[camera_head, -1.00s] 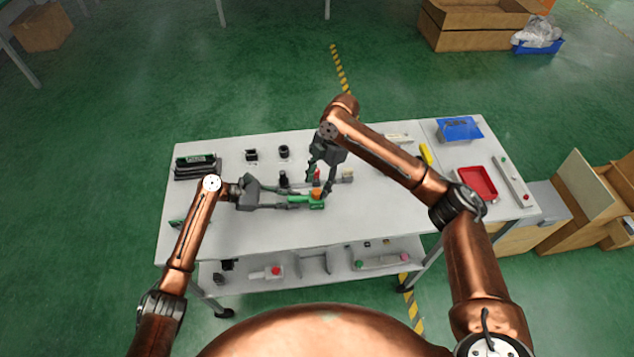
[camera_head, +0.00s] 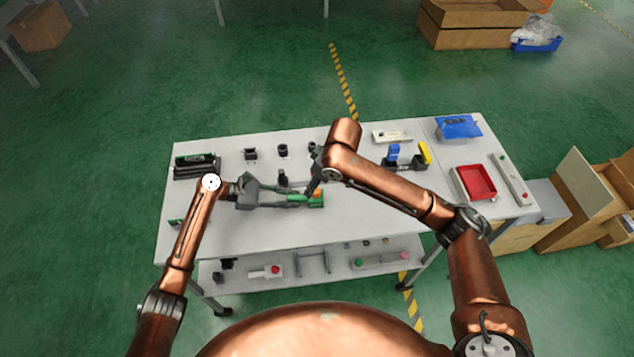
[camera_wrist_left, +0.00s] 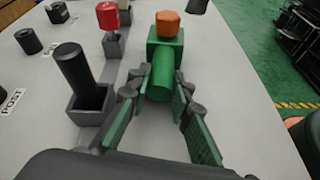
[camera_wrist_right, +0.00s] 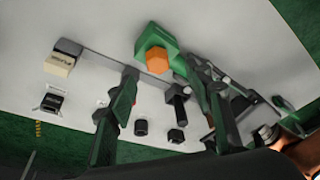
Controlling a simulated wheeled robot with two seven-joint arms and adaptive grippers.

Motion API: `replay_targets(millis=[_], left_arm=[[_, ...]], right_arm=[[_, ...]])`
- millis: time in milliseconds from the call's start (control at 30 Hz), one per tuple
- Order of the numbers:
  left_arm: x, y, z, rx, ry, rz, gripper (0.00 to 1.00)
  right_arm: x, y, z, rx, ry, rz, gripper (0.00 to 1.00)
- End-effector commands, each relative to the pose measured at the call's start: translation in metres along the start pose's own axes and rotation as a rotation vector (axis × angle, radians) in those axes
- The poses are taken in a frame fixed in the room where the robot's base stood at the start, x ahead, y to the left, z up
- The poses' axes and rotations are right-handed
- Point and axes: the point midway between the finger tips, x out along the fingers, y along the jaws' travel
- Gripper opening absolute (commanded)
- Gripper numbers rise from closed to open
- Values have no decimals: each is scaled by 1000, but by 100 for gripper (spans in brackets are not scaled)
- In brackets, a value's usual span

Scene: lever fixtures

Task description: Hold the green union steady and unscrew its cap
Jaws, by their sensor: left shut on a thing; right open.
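The green union (camera_head: 318,202) lies at the front middle of the bench, with its orange cap (camera_head: 317,193) on it. My left gripper (camera_head: 288,201) is shut on the union's green pipe. In the left wrist view the pipe (camera_wrist_left: 161,78) runs between the fingers, and the cap (camera_wrist_left: 168,25) sits on top of the green block. My right gripper (camera_wrist_right: 163,72) is open. In the right wrist view the cap (camera_wrist_right: 157,60) shows near the gap between its fingertips; I cannot tell whether they touch. In the head view my right arm hides much of that gripper.
A black post in a square socket (camera_wrist_left: 88,98) and a red knob (camera_wrist_left: 108,15) stand close to the union. Black fixtures (camera_head: 251,154) stand further back. A red tray (camera_head: 474,182) and a blue bin (camera_head: 458,128) are at the right.

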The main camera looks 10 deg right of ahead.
Motion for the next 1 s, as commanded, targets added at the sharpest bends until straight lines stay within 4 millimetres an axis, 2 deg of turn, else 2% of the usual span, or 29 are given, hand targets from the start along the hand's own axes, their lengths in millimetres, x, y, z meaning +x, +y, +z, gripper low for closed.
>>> replay_targets(millis=[467,1000], left_arm=[[0,0,0,0,0,-1,0],[0,0,0,0,0,-1,0]], right_arm=[[2,0,1,27,-1,7,47],[26,1,8,26,-1,7,47]])
